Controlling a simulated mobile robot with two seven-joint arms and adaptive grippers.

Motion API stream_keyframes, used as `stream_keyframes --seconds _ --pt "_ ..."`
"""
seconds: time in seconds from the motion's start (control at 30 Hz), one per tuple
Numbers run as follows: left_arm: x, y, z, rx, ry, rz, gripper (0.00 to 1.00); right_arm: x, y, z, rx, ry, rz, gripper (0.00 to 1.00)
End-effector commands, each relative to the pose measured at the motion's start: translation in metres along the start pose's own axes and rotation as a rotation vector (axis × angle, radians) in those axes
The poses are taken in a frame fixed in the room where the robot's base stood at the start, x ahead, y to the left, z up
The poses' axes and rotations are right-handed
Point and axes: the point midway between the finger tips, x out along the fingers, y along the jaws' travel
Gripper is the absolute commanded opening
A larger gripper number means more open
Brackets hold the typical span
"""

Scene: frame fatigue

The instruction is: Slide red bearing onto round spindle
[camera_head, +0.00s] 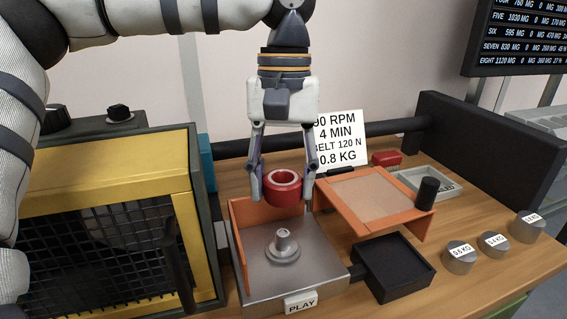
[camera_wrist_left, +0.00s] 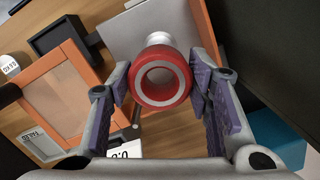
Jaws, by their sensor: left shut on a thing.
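The red bearing (camera_head: 283,188) is a thick red ring with a pale inner ring. My left gripper (camera_head: 283,190) points down and is shut on it, one finger on each side. The bearing is held in the air above and behind the round spindle (camera_head: 283,240), a short metal post on a round flange on the grey PLAY fixture. In the left wrist view the bearing (camera_wrist_left: 160,102) sits between the fingers, and the spindle top (camera_wrist_left: 158,38) shows just beyond its rim, not lined up with its hole. My right gripper is not in view.
An orange framed tray (camera_head: 370,195) and a black tray (camera_head: 393,266) stand right of the fixture. Labelled weights (camera_head: 460,257) line the right edge. A yellow-framed guard (camera_head: 95,200) stands close on the left. A white sign (camera_head: 340,138) stands behind.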

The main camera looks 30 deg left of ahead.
Motion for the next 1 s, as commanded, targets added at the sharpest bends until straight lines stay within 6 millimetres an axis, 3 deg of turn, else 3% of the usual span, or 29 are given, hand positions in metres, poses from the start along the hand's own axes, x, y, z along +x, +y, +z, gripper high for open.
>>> stream_keyframes --seconds 0.17,0.63,1.0 --pt "0.001 0.000 0.001 0.001 -0.002 0.002 0.26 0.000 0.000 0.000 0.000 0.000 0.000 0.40" --pt "0.050 0.000 -0.005 0.000 -0.003 0.000 0.26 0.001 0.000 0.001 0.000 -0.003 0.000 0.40" --pt "0.057 0.000 -0.006 0.000 -0.001 0.002 0.26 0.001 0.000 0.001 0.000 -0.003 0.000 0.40"
